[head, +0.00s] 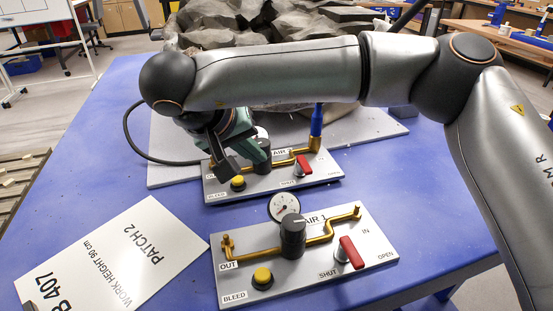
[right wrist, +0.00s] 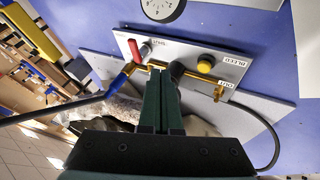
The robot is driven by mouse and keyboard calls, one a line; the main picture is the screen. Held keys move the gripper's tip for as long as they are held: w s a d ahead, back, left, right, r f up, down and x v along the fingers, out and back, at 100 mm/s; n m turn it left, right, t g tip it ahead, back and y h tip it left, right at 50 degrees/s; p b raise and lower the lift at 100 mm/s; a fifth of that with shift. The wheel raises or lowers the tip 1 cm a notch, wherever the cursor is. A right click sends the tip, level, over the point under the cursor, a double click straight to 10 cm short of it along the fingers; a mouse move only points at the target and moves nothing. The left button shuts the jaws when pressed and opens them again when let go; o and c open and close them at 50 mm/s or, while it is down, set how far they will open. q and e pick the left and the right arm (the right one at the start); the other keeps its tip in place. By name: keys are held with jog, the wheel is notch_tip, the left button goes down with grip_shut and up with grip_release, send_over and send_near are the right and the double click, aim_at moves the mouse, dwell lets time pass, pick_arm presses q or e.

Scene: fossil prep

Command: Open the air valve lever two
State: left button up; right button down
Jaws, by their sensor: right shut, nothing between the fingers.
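The AIR 2 panel (head: 270,187) is the farther of two grey valve panels. Its red lever (head: 302,165) stands at the right, just above the SHUT label; it also shows in the right wrist view (right wrist: 145,51). My right gripper (head: 260,153) reaches down over this panel, by its black knob, to the left of the lever and apart from it. Its green fingers (right wrist: 162,76) are together and empty in the right wrist view and partly cover the knob (right wrist: 177,70). The fingers hide part of the panel in the head view. My left gripper is not in view.
The AIR 1 panel (head: 320,277) with a red lever (head: 350,252) and gauge (head: 284,207) lies nearer. A blue hose fitting (head: 317,120) rises behind AIR 2's lever. A white sign (head: 115,260) lies left. A large grey rock (head: 225,38) stands behind.

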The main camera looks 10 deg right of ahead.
aim_at(304, 170)
jog(key=b+x, duration=0.1)
jog(key=x, duration=0.7)
jog(key=shift+w+d+f, duration=0.1)
jog(key=shift+d+f, duration=0.1)
jog(key=shift+f, duration=0.1)
jog(key=d, duration=0.3)
jog(key=shift+w+d+f, duration=0.1)
jog(key=shift+w+f, duration=0.1)
jog(key=shift+w, duration=0.05)
jog(key=shift+d, duration=0.55)
